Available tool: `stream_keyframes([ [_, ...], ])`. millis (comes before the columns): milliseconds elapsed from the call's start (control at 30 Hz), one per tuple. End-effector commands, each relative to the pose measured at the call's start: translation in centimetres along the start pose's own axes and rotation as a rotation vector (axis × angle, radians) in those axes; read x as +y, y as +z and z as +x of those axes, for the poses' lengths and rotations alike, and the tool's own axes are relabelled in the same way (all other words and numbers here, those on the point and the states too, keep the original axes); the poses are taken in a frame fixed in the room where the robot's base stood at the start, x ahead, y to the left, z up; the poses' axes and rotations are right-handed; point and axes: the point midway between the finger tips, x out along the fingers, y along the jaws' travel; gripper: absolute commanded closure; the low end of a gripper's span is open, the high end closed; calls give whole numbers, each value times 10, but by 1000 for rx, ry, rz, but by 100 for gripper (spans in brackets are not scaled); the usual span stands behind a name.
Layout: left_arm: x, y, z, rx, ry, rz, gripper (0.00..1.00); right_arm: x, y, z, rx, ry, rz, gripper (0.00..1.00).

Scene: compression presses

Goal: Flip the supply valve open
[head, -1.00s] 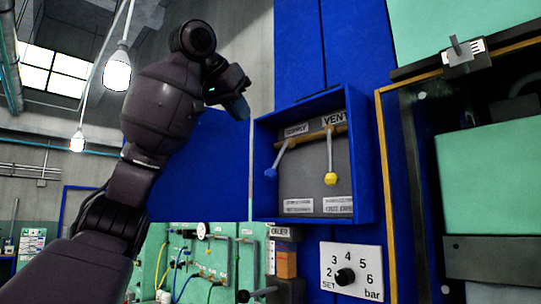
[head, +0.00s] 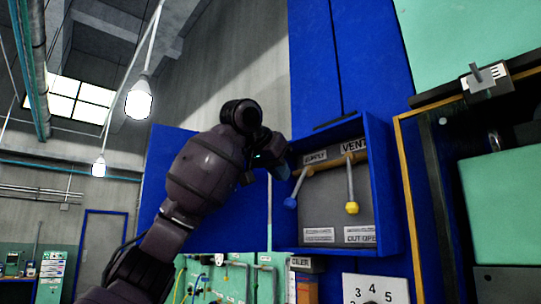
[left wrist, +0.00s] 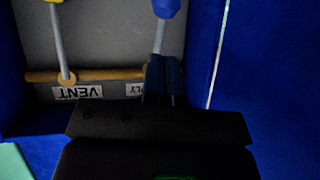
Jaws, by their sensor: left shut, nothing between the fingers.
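The supply valve's lever (head: 291,200) has a blue knob and hangs down and slightly left from a brass pipe, under the SUPPLY label (head: 315,157). My left gripper (head: 281,172) is at the left edge of the valve box, close to this lever. In the left wrist view the closed fingertips (left wrist: 163,66) overlap the lower part of the supply lever's shaft (left wrist: 159,38), near the pipe; I cannot tell whether they touch. The gripper hides part of the SUPPLY label there. My right gripper is not in view.
The vent lever (head: 352,208) with a yellow knob hangs nearly straight down to the right on the same pipe. The blue valve box (head: 378,180) has raised side walls, and its blue door (head: 160,190) stands open on the left. A pressure dial plate (head: 375,288) is below.

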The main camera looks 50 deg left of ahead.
Motion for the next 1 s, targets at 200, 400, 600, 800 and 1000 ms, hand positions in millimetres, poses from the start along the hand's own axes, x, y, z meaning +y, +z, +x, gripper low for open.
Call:
stream_keyframes([
  [200,-1,0,30,-3,0,-1,100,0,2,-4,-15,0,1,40],
  [400,-1,0,42,-1,0,-2,100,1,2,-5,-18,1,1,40],
  [600,0,0,44,-1,0,-2,100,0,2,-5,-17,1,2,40],
  [800,0,0,44,1,0,-2,100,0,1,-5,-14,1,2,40],
  [1000,0,3,46,42,1,-9,100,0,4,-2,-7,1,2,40],
])
